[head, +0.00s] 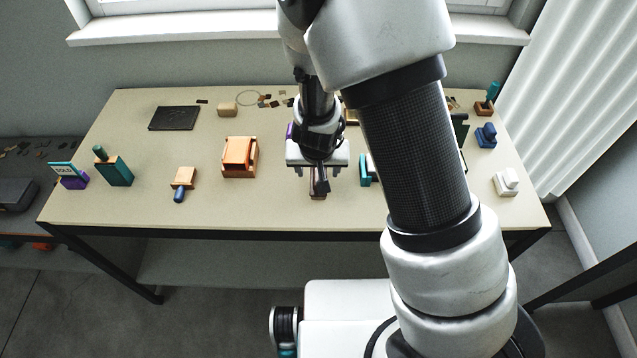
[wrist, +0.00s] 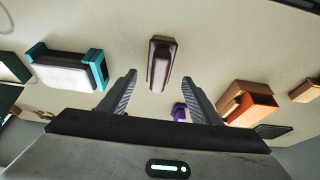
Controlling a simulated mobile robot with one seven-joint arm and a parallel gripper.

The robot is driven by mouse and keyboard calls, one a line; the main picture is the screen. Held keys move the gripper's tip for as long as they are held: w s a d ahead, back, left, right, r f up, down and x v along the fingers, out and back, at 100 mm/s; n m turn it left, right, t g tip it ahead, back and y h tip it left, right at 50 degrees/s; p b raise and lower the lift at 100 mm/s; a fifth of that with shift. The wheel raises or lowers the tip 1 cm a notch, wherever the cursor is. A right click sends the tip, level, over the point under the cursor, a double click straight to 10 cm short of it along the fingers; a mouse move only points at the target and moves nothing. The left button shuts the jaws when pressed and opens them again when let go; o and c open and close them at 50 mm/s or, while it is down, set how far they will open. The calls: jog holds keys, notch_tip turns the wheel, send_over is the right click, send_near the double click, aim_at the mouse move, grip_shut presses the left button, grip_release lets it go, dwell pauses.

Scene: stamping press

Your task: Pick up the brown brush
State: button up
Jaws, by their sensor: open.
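The brown brush (wrist: 162,62) shows in the wrist view as a small elongated brown block on the tabletop, just beyond and between my fingertips. In the head view the brush (head: 318,195) is near the table's front edge, partly hidden by my gripper (head: 318,174). My gripper also shows in the wrist view (wrist: 160,84), with its two fingers spread apart and nothing between them. It is above the table, and the brush appears apart from the fingers.
On the table (head: 270,208), an orange-brown box (head: 239,157) stands left of my gripper and a teal-ended block (head: 365,170) stands right. A blue-handled stamp (head: 182,184) lies farther left. A dark pad (head: 174,118) lies at the back left. My arm hides part of the right side.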

aim_at(318, 177)
jog(key=b+x, duration=0.1)
jog(key=x, duration=0.3)
jog(key=shift+s+d+f+b, duration=0.15)
jog(key=shift+f+b, duration=0.2)
jog(key=shift+b, duration=0.05)
jog(key=shift+f, duration=0.3)
jog(key=c, duration=1.2)
jog(key=shift+r, duration=0.1)
notch_tip(318, 177, up, 10)
jog(key=p, duration=0.4)
